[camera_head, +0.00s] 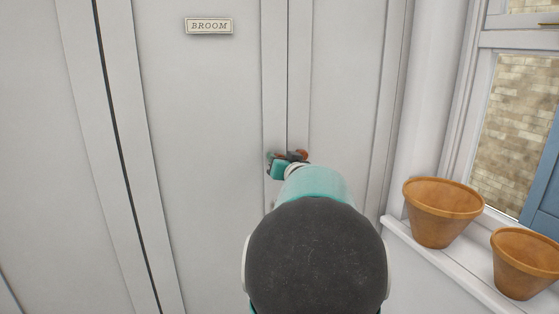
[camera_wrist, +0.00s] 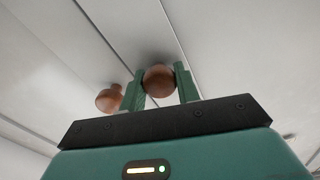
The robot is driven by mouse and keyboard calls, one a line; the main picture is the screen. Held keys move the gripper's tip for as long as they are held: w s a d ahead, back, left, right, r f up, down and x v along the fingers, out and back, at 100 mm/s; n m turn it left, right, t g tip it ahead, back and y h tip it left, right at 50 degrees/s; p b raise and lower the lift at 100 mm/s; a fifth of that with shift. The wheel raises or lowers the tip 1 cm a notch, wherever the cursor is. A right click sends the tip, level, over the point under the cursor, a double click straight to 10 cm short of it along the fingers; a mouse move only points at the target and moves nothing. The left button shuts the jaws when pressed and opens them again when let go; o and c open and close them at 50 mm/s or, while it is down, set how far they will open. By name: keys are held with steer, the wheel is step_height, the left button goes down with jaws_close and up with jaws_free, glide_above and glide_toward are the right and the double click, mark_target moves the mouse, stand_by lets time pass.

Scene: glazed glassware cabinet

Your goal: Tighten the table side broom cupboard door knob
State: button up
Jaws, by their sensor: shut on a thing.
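Two round brown wooden knobs show in the wrist view on the pale cupboard doors. My gripper (camera_wrist: 161,82) has its two green fingers shut on one knob (camera_wrist: 158,79), one finger on each side. The other knob (camera_wrist: 109,98) stands free just beside the fingers. In the head view my gripper (camera_head: 284,160) is at the meeting edge of the broom cupboard doors (camera_head: 205,130), mostly hidden by my arm. A brown knob (camera_head: 302,155) shows just right of it. The held knob is not clearly visible there. Whether it is loose cannot be seen.
A "BROOM" label (camera_head: 209,26) is on the left door, above my gripper. Two terracotta pots, one farther back (camera_head: 442,211) and one nearer (camera_head: 524,262), stand on the white window sill (camera_head: 432,252) at the right. The door faces around my gripper are flat and clear.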

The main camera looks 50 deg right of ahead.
steer(key=shift+m, duration=0.5)
steer(key=o, duration=1)
steer(key=shift+c, duration=0.2)
steer(key=v, duration=1.3)
steer(key=shift+s+a, duration=0.15)
steer(key=shift+s, duration=0.2)
steer(key=shift+f, duration=0.1)
